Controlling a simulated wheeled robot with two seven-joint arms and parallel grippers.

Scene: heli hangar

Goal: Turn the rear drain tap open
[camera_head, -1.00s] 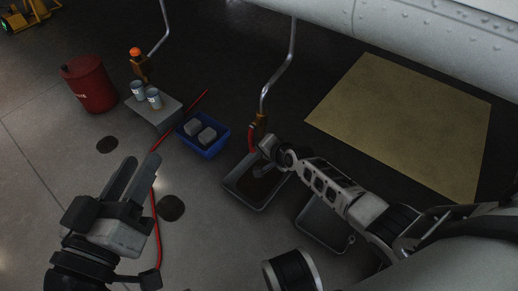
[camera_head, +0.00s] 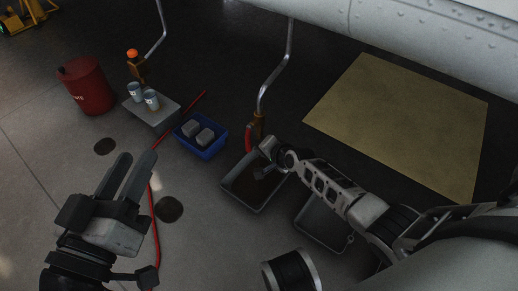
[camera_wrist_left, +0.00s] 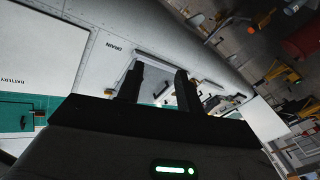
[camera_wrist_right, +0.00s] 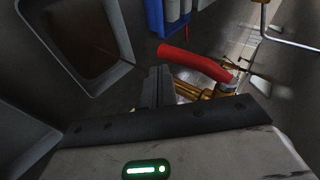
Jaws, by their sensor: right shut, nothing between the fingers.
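A brass tap (camera_head: 258,126) with a curved red piece (camera_head: 248,139) hangs at the lower end of a bent grey pipe (camera_head: 275,75), above a dark tray (camera_head: 237,198). In the right wrist view the red piece (camera_wrist_right: 195,62) runs to the brass fittings (camera_wrist_right: 222,91) just beyond my fingers. My right gripper (camera_head: 263,168) is shut and empty beside the tap; its fingers (camera_wrist_right: 157,88) partly hide the brass, and I cannot tell whether they touch it. A second tap (camera_head: 138,70) with an orange top stands further left. My left gripper (camera_head: 128,178) is open and empty.
A blue bin (camera_head: 211,151) with grey blocks, a grey stand (camera_head: 158,120) with cans and a red drum (camera_head: 86,87) stand to the left. A red hose (camera_head: 153,220) crosses the floor. Another tray (camera_head: 325,225) lies under my right forearm. The aircraft hull (camera_head: 430,40) overhangs above.

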